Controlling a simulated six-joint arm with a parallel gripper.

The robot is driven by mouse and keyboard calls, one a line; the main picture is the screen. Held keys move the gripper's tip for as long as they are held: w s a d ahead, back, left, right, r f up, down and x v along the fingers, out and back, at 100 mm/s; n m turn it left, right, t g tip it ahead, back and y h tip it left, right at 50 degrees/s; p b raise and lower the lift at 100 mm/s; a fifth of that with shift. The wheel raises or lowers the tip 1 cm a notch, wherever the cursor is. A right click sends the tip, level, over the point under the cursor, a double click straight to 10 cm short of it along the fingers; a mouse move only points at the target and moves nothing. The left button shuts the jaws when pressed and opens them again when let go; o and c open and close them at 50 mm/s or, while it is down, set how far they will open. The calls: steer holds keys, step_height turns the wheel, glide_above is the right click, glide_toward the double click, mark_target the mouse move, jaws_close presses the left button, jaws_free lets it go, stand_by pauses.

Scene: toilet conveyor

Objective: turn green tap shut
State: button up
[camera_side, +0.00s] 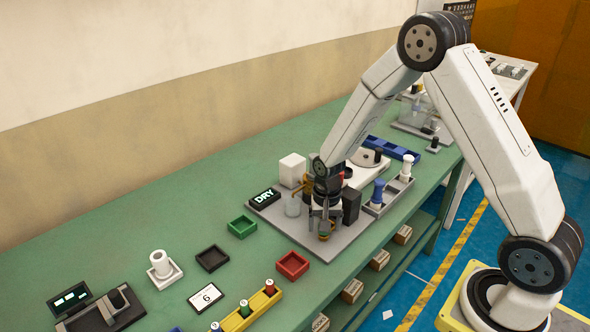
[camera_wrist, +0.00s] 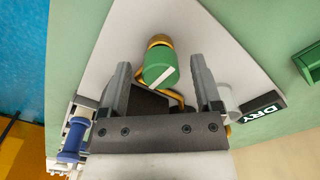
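The green tap (camera_wrist: 160,65) has a round green knob with a white stripe running diagonally across it, and sits on a brass-coloured pipe. In the wrist view it lies between the two fingers of my gripper (camera_wrist: 164,82), with a gap on each side. My gripper is open, and the fingers do not touch the knob. In the side view my gripper (camera_side: 324,226) points down over the grey plate, and the tap (camera_side: 324,235) is just under it, partly hidden by the fingers.
A black "DRY" display (camera_side: 264,198) stands left of my gripper, beside a clear beaker (camera_side: 292,207) and a white block (camera_side: 292,170). A black block (camera_side: 351,206) is close on the right. Blue-handled (camera_side: 378,191) and white items stand further right. Green, black and red trays lie left.

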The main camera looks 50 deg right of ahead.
steer(key=shift+r, duration=0.15)
steer(key=shift+r, duration=3.75)
steer(key=shift+r, duration=0.1)
steer(key=shift+s+a+r+n, duration=0.3)
steer(key=shift+s+a+n, duration=0.05)
steer(key=shift+s+n, duration=0.2)
steer(key=s+a+r+n+t, duration=0.1)
steer(key=s+a+n, duration=0.1)
steer(key=s+n, duration=0.2)
steer(key=s+a+r+n+t, duration=0.1)
steer(key=s+a+r+n, duration=0.1)
steer(key=s+n, duration=0.2)
steer(key=s, duration=0.3)
steer(key=shift+a+t, duration=0.15)
steer(key=shift+t, duration=0.15)
steer(key=shift+r, duration=0.1)
